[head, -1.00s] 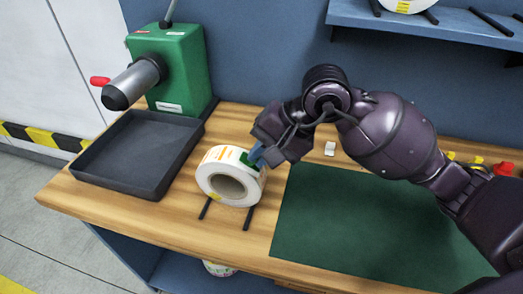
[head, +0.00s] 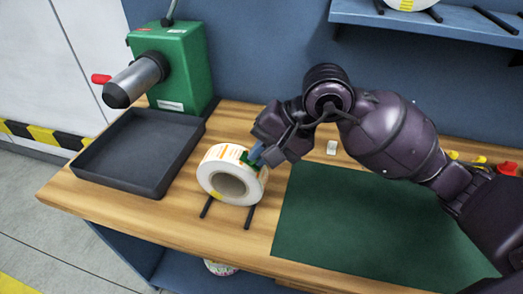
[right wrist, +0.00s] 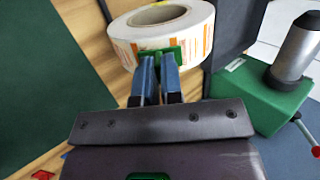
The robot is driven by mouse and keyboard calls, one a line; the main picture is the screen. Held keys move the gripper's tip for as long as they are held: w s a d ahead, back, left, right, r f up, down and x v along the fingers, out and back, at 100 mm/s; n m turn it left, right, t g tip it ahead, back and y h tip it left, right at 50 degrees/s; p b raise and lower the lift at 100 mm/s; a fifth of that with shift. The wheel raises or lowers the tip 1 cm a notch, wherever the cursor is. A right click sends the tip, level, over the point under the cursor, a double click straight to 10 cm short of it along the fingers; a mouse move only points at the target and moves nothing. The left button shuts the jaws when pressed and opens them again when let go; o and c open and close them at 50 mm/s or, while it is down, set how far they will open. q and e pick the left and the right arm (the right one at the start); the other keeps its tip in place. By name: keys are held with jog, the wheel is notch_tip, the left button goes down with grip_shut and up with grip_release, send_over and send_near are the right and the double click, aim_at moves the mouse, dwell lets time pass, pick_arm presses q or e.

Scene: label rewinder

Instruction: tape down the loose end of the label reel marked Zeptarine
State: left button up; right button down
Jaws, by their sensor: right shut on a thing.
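A white label reel (head: 228,188) with orange-printed labels stands on edge on two black rails (head: 249,216) on the wooden bench. Its name is too small to read. My right gripper (head: 257,154) is at the reel's upper right rim. Its blue fingers are shut on a piece of green tape (right wrist: 174,52), which lies at the reel's printed outer surface in the right wrist view. The reel shows there too (right wrist: 150,38). I cannot tell whether the tape is stuck along its whole length, and the loose end is not clearly visible. My left gripper is not in view.
A green rewinder (head: 184,72) with a grey spindle stands at the back left, behind an empty black tray (head: 118,182). A green mat (head: 350,235) lies clear on the right. A small white block (head: 331,148) sits behind it. A shelf (head: 455,22) hangs above.

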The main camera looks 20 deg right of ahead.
jog(key=shift+f, duration=0.15)
dwell(0.7)
jog(key=c, duration=1.2)
grip_release()
